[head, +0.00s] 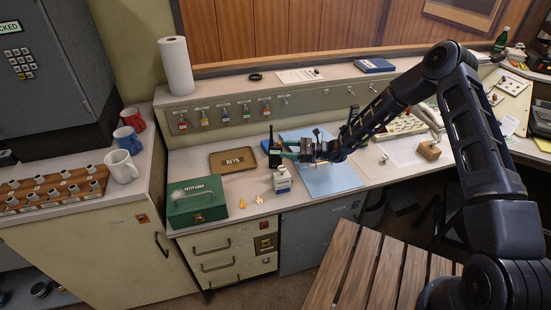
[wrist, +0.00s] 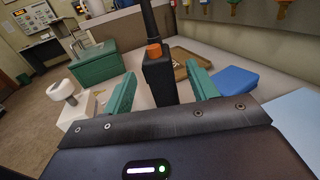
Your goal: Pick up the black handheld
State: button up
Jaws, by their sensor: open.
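The black handheld (head: 274,152) stands upright on the desk, just left of the light-blue mat. In the wrist view the handheld (wrist: 160,85) shows a thick black antenna and an orange knob on top. My gripper (head: 284,149) is open, with its green fingers level and pointing left at the handheld. In the wrist view my gripper (wrist: 160,74) has one finger on each side of the handheld, with a visible gap on both sides.
A green cash box (head: 197,208) and a brown keys tray (head: 218,162) are to the left. A blue object (wrist: 237,80) lies near the right finger. The light-blue mat (head: 330,180) has bare room.

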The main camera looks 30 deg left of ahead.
aim_at(276, 149)
jog(key=x, duration=0.4)
jog(key=shift+s+a+f, duration=0.2)
jog(key=shift+a, duration=0.2)
grip_shut()
